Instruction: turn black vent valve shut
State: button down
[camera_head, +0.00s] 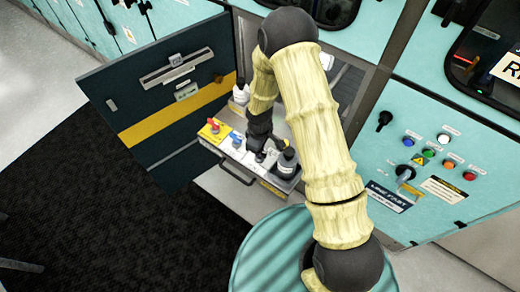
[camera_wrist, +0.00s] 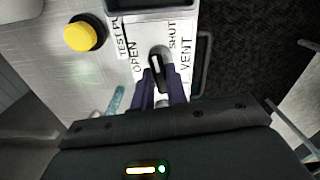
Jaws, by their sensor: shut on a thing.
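The black vent valve handle (camera_wrist: 156,66) sits on the pale panel in the wrist view, with a white line along its top. The word OPEN (camera_wrist: 135,57) is to its left, SHUT (camera_wrist: 173,35) to its upper right, and VENT (camera_wrist: 187,62) to its right. The handle's line runs nearly up the picture, tilted slightly left. My gripper (camera_wrist: 160,90) is shut on the handle, one dark finger on each side. In the head view my gripper (camera_head: 258,148) reaches down over the pulled-out drawer (camera_head: 243,175), and my arm partly hides the valve.
A red valve (camera_head: 214,125) and a blue valve (camera_head: 236,139) stand left of my gripper. An open dark door (camera_head: 155,115) flanks the left. A yellow button (camera_wrist: 84,36) shows in the wrist view.

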jog(key=shift+m, duration=0.9)
jog(key=c, duration=1.4)
grip_release()
notch_tip(320, 180, up, 18)
jog(key=shift+f+b, duration=0.25)
jog(key=shift+b, duration=0.15)
